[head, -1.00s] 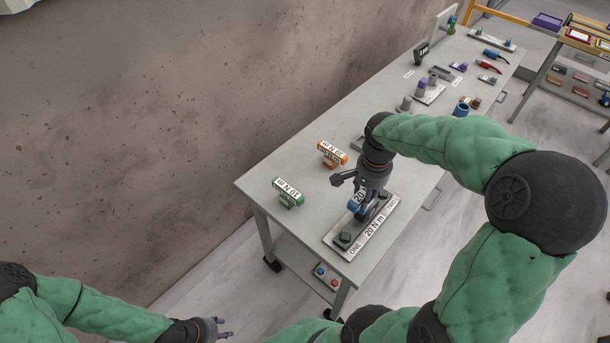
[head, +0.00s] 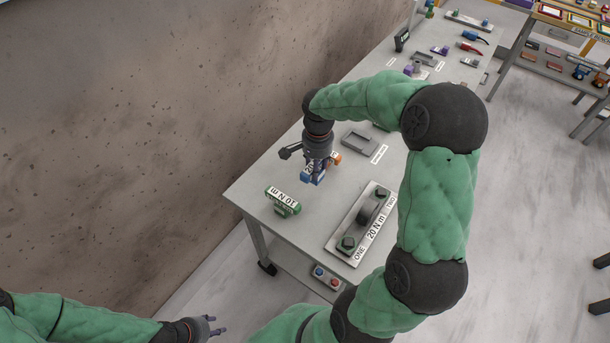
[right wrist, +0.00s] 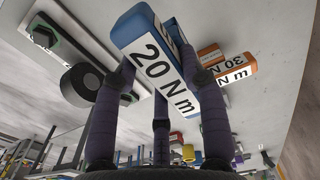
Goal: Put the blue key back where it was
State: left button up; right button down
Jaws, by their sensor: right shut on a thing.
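The blue key (head: 310,179), with a white "20 N m" label, is in my right gripper (head: 316,168), between the green key and the orange key at the table's left part. In the right wrist view the blue key (right wrist: 135,30) sits between the fingers, label facing the camera. I cannot tell whether it touches the table. The green key (head: 283,201) stands nearer the front, labelled "10 N m". The orange key (head: 336,158) is mostly hidden behind my right gripper; it shows in the right wrist view (right wrist: 235,68), labelled "30 N m". My left gripper (head: 220,326) is open and empty, low at the left.
A plate (head: 350,243) marked "ONE", "20 N m" and "TWO" lies at the table's front, with green bolts and a dark round part. A grey tray (head: 358,140) lies behind. More tools are at the table's far end. A wall borders the left.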

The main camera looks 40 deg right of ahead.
jog(key=shift+w+a+f+b, duration=0.1)
jog(key=shift+w+f+b, duration=0.15)
jog(key=shift+w+f, duration=0.8)
jog(key=shift+w+a+f+b, duration=0.15)
jog(key=shift+w+f, duration=0.25)
jog(key=shift+f, duration=1.4)
jog(key=shift+w+f+b, duration=0.3)
jog(key=shift+w+f, duration=0.4)
jog(key=shift+f, duration=0.7)
jog(key=shift+f, duration=0.2)
jog(key=c, duration=0.7)
grip_release()
jog(key=shift+r, duration=0.15)
